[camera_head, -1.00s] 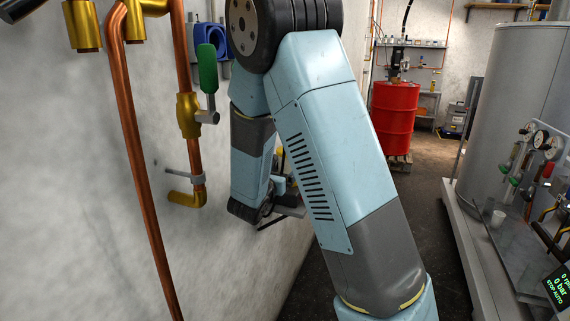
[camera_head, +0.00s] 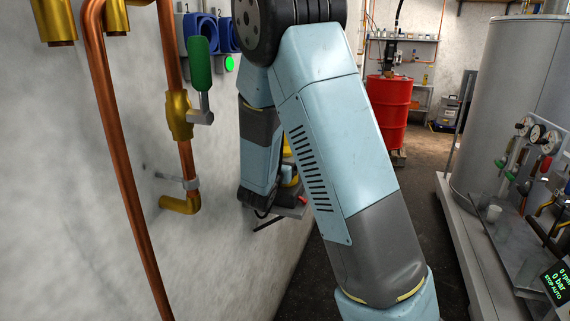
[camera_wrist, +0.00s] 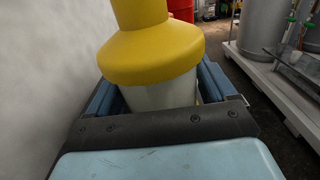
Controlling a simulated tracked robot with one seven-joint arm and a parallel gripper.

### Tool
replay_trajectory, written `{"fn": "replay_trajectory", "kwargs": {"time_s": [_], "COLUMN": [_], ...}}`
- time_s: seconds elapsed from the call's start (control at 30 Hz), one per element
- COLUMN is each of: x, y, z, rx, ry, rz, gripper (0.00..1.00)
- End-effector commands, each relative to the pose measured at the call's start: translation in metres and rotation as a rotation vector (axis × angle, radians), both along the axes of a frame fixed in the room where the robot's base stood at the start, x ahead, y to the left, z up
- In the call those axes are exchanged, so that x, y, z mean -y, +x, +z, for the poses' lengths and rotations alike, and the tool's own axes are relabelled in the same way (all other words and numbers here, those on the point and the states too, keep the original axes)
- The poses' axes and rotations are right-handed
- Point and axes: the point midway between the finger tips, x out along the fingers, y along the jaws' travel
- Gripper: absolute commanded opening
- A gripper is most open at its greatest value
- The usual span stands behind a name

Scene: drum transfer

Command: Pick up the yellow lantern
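The yellow lantern (camera_wrist: 152,50) fills the upper middle of the wrist view, with a wide yellow cap over a pale body. My gripper (camera_wrist: 161,82) has its two blue fingers apart, one on each side of the pale body. I cannot tell whether either finger touches it. The lantern's lower part is hidden behind the dark front of my gripper. In the head view, only small yellow bits of the lantern (camera_head: 288,151) show between my arm links, by the wall. My fingers are mostly hidden there.
A grey wall shelf (camera_head: 288,212) shows below my arm. Copper pipes (camera_head: 115,140) with a green-handled valve (camera_head: 199,65) run along the left wall. A red drum (camera_head: 389,112) stands further back. A large grey tank (camera_head: 505,110) is on the right. Dark floor between is clear.

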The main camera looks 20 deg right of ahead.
Motion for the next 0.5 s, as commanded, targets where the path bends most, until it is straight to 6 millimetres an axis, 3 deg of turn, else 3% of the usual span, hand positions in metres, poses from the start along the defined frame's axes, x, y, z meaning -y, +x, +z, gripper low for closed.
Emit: {"fn": "replay_trajectory", "kwargs": {"time_s": [0.07, 0.5], "x": [-0.0012, -0.0029], "y": [0.0, 0.0], "z": [0.0001, 0.0002], "rx": [0.0, 0.0], "ry": [0.0, 0.0], "rz": [0.002, 0.004], "gripper": [0.76, 0.34]}}
